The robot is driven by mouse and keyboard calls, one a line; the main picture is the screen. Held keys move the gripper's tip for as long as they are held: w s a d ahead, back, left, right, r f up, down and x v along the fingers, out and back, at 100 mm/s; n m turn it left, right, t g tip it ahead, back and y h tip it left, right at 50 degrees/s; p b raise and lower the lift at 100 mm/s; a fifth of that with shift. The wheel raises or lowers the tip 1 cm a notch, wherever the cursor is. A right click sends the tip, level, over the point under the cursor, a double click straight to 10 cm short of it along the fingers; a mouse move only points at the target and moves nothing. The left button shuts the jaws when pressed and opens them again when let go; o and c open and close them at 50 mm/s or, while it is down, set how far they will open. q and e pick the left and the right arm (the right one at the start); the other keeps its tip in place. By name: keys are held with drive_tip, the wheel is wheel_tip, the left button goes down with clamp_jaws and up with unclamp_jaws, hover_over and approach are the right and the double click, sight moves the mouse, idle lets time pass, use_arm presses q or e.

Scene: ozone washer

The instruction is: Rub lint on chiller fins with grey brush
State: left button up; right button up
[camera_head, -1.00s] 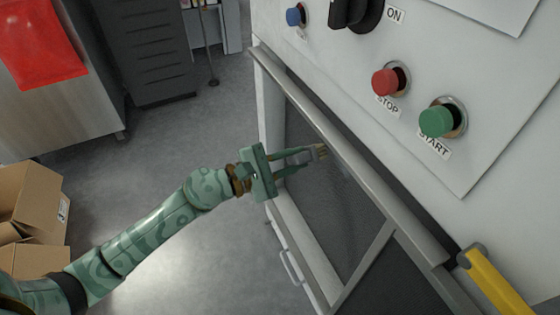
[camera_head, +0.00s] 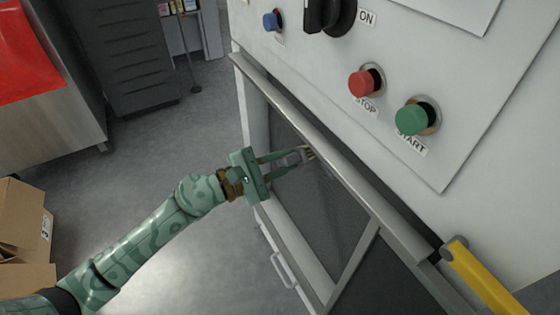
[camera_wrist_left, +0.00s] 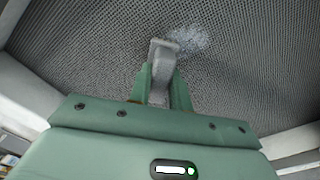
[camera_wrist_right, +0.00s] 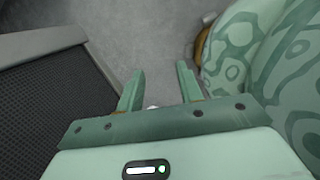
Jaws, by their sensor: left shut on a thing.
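My left gripper (camera_head: 288,160) is shut on the grey brush (camera_head: 295,157), whose tan bristles face the mesh-like chiller fins (camera_head: 315,205) in the machine's front frame. In the left wrist view, the brush (camera_wrist_left: 160,68) stands up between the fingers of my left gripper (camera_wrist_left: 162,82). Its head overlaps the left edge of a pale, speckled lint patch (camera_wrist_left: 188,40) on the dark fins (camera_wrist_left: 80,50). The picture does not settle whether the bristles touch. My right gripper (camera_wrist_right: 160,76) is open and empty, above the floor, with a dark mesh panel to its left.
The machine front has a red STOP button (camera_head: 364,82), a green START button (camera_head: 415,118) and a rail (camera_head: 330,165) over the fins. A yellow handle (camera_head: 475,275) is at lower right. Cardboard boxes (camera_head: 22,225) stand at left; the floor between is clear.

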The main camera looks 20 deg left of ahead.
use_arm(q)
drive_tip(key=shift+x, duration=0.95)
drive_tip(key=shift+s+d, duration=0.1)
